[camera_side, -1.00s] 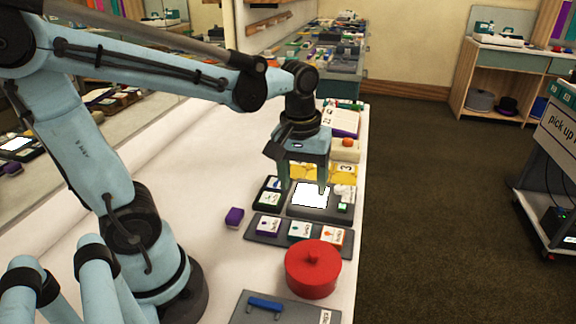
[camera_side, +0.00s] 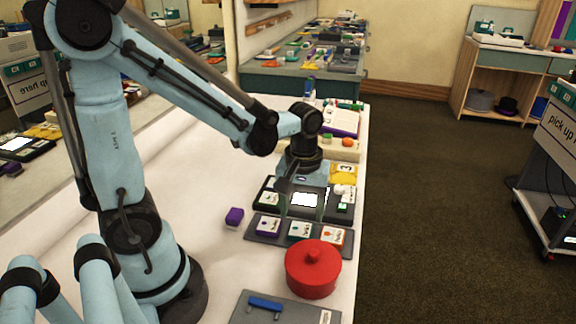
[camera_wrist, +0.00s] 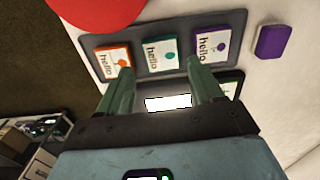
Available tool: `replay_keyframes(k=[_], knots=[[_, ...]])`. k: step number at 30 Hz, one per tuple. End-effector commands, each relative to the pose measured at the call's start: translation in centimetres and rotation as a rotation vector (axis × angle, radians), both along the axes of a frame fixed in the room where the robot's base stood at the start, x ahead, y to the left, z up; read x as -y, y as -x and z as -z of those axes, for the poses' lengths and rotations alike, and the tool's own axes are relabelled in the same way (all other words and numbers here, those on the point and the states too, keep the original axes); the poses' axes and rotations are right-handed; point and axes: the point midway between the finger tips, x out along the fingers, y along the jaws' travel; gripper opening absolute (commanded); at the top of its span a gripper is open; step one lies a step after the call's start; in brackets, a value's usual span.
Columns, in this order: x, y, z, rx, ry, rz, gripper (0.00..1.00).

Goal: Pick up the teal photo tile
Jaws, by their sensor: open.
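The teal photo tile (camera_side: 300,231) lies in the middle of a row of three on a grey tray (camera_side: 262,238); it has a white face with a small picture and writing. In the wrist view the teal tile (camera_wrist: 159,55) sits between an orange-edged tile (camera_wrist: 114,62) and a purple-edged tile (camera_wrist: 211,46). My gripper (camera_side: 303,213) is open and empty, above the bright white panel behind the row. In the wrist view its fingertips (camera_wrist: 161,72) are spread on either side, short of the teal tile's centre. Whether they touch anything is unclear.
A red lidded pot (camera_side: 312,270) stands close in front of the tray. A loose purple block (camera_side: 234,216) lies to its left. The lit white panel (camera_side: 304,199) is between my fingers. A blue-handled grey board (camera_side: 285,309) lies at the front.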

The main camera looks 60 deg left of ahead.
Motion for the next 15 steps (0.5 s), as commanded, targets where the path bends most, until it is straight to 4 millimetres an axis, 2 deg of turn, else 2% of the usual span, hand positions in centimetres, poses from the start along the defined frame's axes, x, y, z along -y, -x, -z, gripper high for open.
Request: replay_keyframes(k=[9,15], knots=[[-0.4,-0.2,3.3,0.0,0.0,0.001,0.66],[-0.4,-0.1,4.7,0.0,0.0,0.001,0.66]])
